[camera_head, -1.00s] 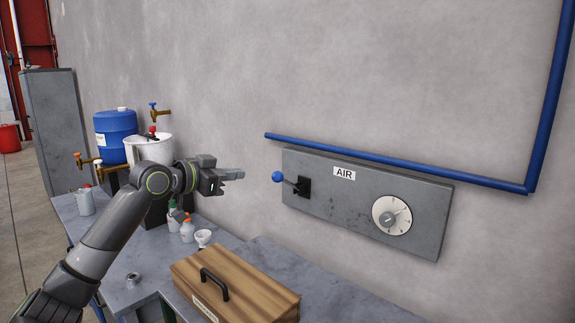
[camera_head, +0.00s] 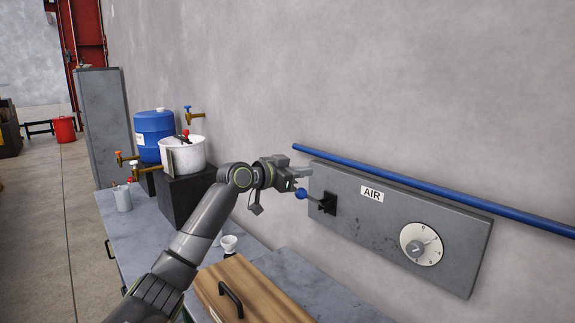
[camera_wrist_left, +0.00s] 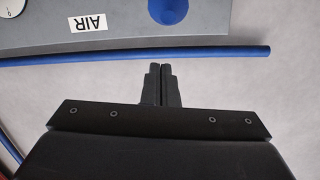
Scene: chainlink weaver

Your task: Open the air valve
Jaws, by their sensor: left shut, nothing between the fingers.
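The air valve is a lever with a blue ball knob (camera_head: 301,193) on a black mount (camera_head: 327,203), at the left end of a grey wall panel (camera_head: 410,214) labelled AIR (camera_head: 372,194). The lever points left, out from the mount. My left gripper (camera_head: 304,172) is shut and empty, just above the knob in the head view; I cannot tell whether they touch. In the left wrist view the shut fingers (camera_wrist_left: 160,84) show below the blue knob (camera_wrist_left: 167,10), with a gap in the picture between them. My right gripper is not in view.
A round dial (camera_head: 421,244) sits at the panel's right, and a blue pipe (camera_head: 430,189) runs along its top. Below, the bench holds a wooden box (camera_head: 262,293) with a handle and a small white cup (camera_head: 229,243). A blue drum (camera_head: 153,132) and white pot (camera_head: 183,154) stand left.

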